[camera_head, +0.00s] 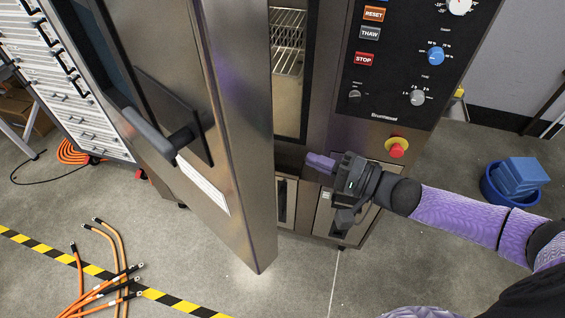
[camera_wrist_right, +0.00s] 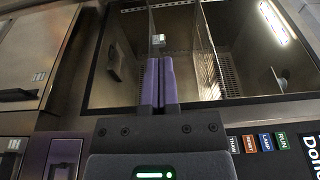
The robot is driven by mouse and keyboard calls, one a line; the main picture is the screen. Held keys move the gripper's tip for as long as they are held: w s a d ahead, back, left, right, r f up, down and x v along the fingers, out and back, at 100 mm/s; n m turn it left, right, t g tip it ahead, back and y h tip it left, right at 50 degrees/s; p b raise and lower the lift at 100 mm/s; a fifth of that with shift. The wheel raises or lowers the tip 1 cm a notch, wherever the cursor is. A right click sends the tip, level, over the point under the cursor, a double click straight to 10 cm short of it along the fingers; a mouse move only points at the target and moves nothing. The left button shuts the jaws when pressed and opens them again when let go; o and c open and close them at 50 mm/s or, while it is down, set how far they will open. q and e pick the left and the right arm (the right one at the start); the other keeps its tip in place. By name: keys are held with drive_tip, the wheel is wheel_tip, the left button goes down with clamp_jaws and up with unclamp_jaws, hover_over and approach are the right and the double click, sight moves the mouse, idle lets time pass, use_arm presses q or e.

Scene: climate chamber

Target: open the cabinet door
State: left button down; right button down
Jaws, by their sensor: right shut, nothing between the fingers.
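The cabinet door (camera_head: 235,150) stands ajar, swung out toward me and to the left in the head view. Its dark handle (camera_head: 158,136) is on its outer face. The cabinet interior (camera_head: 289,70) with wire racks (camera_head: 288,32) shows through the gap. My right gripper (camera_head: 319,163) is in front of the cabinet, right of the door's free edge and below the chamber opening. Its purple fingers are together and empty. In the right wrist view the shut fingers (camera_wrist_right: 160,82) point at the chamber interior (camera_wrist_right: 200,55). My left gripper is not in view.
The control panel (camera_head: 418,60) with buttons, knobs and a red emergency stop (camera_head: 397,147) is right of the opening. Orange cables (camera_head: 108,268) lie on the floor at left near striped tape (camera_head: 150,293). A blue tub (camera_head: 508,188) stands at right.

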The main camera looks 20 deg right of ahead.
drive_tip(key=w+a+p, duration=0.1)
drive_tip(key=a, duration=0.5)
drive_tip(key=shift+w+a, duration=0.2)
drive_tip(key=shift+a, duration=0.15)
